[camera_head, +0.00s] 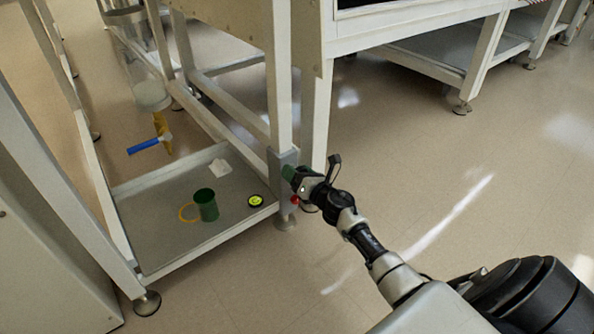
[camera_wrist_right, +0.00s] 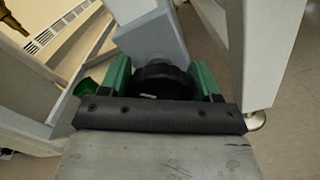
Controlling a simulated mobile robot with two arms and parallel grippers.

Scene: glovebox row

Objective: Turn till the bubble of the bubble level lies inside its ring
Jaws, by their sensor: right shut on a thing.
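The bubble level (camera_head: 256,201) is a small round yellow-green disc with a black rim, on the grey lower shelf (camera_head: 160,245) near the post. Where its bubble lies is too small to tell. My right gripper (camera_head: 289,173) is at the grey block (camera_head: 283,160) on the frame post. In the wrist view its green fingers (camera_wrist_right: 163,80) stand on both sides of a dark round knob (camera_wrist_right: 160,78) and are shut on it. The knob is largely hidden in the head view. My left gripper is not in view.
A green cup (camera_head: 206,205), a yellow ring (camera_head: 187,213) and a white piece (camera_head: 220,168) lie on the shelf. A red knob (camera_head: 294,200) is low on the post. The floor (camera_head: 440,200) to the right is clear.

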